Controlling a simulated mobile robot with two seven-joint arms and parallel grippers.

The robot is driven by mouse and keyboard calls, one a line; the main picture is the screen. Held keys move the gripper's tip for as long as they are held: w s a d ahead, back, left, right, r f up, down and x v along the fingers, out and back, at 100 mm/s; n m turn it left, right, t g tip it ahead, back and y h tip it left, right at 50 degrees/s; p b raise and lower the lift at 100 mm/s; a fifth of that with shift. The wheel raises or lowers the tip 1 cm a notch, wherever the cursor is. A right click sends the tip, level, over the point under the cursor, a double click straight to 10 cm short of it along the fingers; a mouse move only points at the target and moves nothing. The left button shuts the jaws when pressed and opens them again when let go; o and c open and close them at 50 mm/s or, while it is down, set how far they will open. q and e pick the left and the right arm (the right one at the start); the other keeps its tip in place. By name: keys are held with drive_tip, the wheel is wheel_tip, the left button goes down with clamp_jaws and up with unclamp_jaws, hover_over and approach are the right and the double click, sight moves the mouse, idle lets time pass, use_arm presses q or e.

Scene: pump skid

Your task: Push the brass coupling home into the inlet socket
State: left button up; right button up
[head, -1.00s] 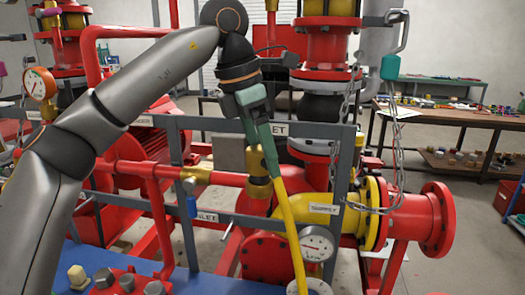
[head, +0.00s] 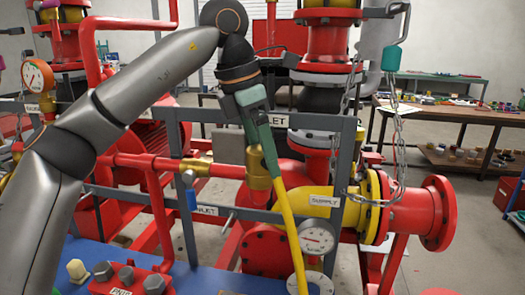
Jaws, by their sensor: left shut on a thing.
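My left gripper (head: 252,100) reaches in from the upper left and is shut on the green-sleeved hose end with the brass coupling (head: 258,180). The coupling points down, slightly tilted, in front of the skid's grey frame. A yellow hose (head: 287,215) hangs from beside it to the bottom of the picture. I cannot pick out the inlet socket; the coupling and hose may hide it, and I cannot tell whether they touch. My right gripper is not in view.
A red pipe with a brass valve (head: 195,168) and blue handle (head: 192,200) runs close left of the coupling. A dial gauge (head: 317,237), yellow supply pipe (head: 312,202) and red flange (head: 438,213) stand to the right. A chain (head: 397,130) hangs there. Open floor lies far right.

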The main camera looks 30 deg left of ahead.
use_arm(q)
drive_tip(key=o, duration=1.3)
drive_tip(key=shift+p+v, duration=1.2)
drive_tip(key=shift+v, duration=5.05)
